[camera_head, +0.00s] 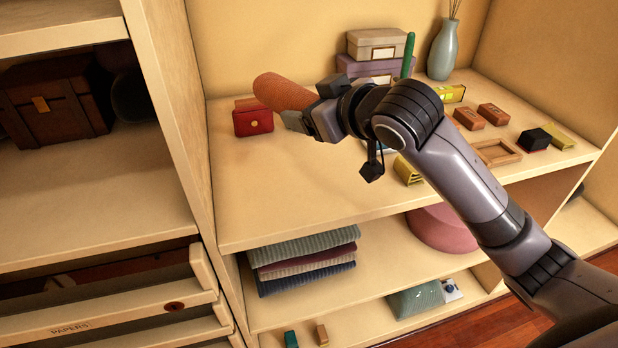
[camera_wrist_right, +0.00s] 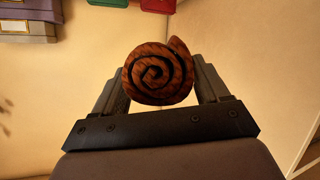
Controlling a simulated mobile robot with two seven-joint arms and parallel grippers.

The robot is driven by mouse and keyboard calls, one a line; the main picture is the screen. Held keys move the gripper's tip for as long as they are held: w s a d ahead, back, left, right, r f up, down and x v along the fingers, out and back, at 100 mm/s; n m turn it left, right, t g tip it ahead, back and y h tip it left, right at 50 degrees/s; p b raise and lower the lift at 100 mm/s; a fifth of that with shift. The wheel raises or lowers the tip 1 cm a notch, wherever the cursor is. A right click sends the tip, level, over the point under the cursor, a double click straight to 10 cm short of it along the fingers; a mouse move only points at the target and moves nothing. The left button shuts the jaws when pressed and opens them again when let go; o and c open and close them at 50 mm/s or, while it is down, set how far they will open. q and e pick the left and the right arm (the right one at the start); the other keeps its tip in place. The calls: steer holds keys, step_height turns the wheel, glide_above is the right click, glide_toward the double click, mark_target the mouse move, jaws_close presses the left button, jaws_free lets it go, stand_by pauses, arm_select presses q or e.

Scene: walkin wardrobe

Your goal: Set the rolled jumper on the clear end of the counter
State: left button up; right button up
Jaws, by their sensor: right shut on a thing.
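The rolled jumper (camera_head: 285,93) is a rust-brown roll held above the counter (camera_head: 260,205) near its left end. In the right wrist view its spiral end (camera_wrist_right: 158,73) sits between the two fingers. My right gripper (camera_head: 312,112) is shut on it, and the arm reaches in from the lower right. I cannot tell the exact height of the roll above the counter. The counter's left front part is bare. My left gripper is not in view.
Stacked boxes (camera_head: 375,45), a blue vase (camera_head: 443,50), small brown boxes (camera_head: 493,114) and a wooden tray (camera_head: 497,153) fill the back and right. Folded clothes (camera_head: 305,260) lie on the shelf below. An upright panel (camera_head: 180,120) bounds the left.

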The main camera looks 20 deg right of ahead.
step_height(320, 180, down, 16)
steer(key=shift+r+b, duration=0.1)
steer(key=shift+b, duration=0.5)
steer(key=o, duration=1.1)
steer(key=v, duration=1.2)
steer(key=s+d+f+m+g+h, duration=0.25)
steer(key=s+f+g, duration=0.25)
steer(key=s+f, duration=0.55)
steer(key=s+d+f+m+g+h, duration=0.2)
steer(key=s+d+f+g, duration=0.15)
steer(key=s+f, duration=0.65)
steer(key=w+a+f+t, duration=0.1)
steer(key=w+f+t, duration=0.1)
steer(key=w+a+f+t+y, duration=0.1)
steer(key=w+f+t, duration=0.1)
steer(key=f, duration=0.1)
steer(key=w+a+f+t+y, duration=0.1)
steer(key=w+f+t, duration=0.1)
steer(key=shift+f, duration=0.2)
